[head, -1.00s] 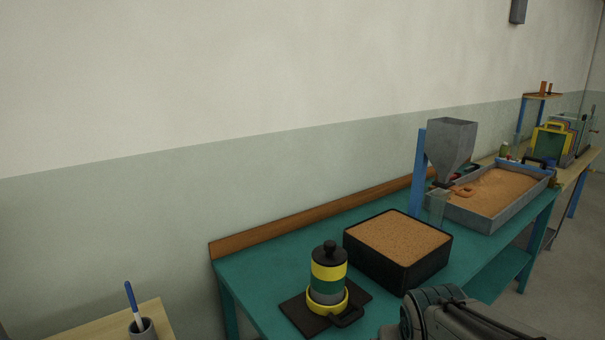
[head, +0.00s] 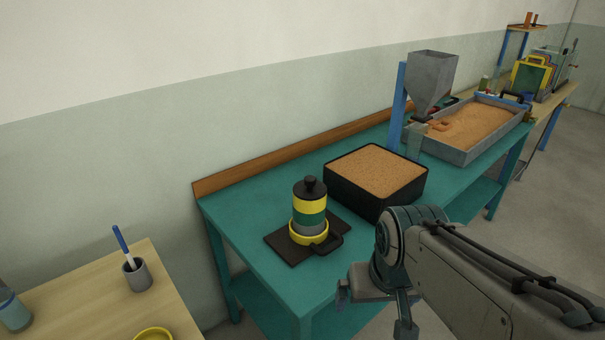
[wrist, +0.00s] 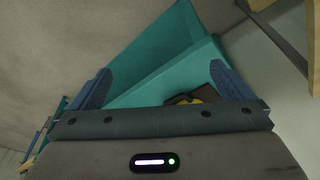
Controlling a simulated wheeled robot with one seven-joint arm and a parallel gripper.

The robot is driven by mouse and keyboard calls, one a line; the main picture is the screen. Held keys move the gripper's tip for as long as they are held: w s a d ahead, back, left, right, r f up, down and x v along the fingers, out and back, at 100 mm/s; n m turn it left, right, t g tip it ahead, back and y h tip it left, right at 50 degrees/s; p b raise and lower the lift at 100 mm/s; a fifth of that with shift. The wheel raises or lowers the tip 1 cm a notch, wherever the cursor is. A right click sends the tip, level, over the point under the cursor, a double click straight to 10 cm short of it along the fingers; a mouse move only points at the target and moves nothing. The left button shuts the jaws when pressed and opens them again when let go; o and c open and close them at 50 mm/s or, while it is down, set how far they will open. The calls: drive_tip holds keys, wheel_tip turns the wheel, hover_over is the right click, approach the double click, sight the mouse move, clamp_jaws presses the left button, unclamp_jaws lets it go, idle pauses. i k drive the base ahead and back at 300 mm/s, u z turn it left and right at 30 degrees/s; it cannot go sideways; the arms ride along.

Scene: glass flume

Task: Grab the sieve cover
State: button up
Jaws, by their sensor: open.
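The sieve cover (head: 310,187) is a black lid with a round knob. It sits on top of an upright sieve stack (head: 309,214) with yellow, green and grey bands. The stack stands in a yellow ring with a black handle, on a dark mat (head: 278,247) near the left end of the teal bench. My gripper (head: 374,312) is in front of the bench edge, right of and apart from the stack. In the wrist view its two blue fingers (wrist: 163,88) are spread with nothing between them. A bit of yellow and dark mat shows there; the cover cannot be made out.
A black box of brown grains (head: 375,165) stands right of the stack. Behind it are a grey hopper (head: 432,80) on a blue post and a sand tray (head: 470,130). A wooden table with a pen cup (head: 137,275) is at left. The front left bench top is clear.

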sight(310, 189)
drive_tip(key=z, duration=1.3)
drive_tip(key=i, duration=1.15)
drive_tip(key=u, duration=2.5)
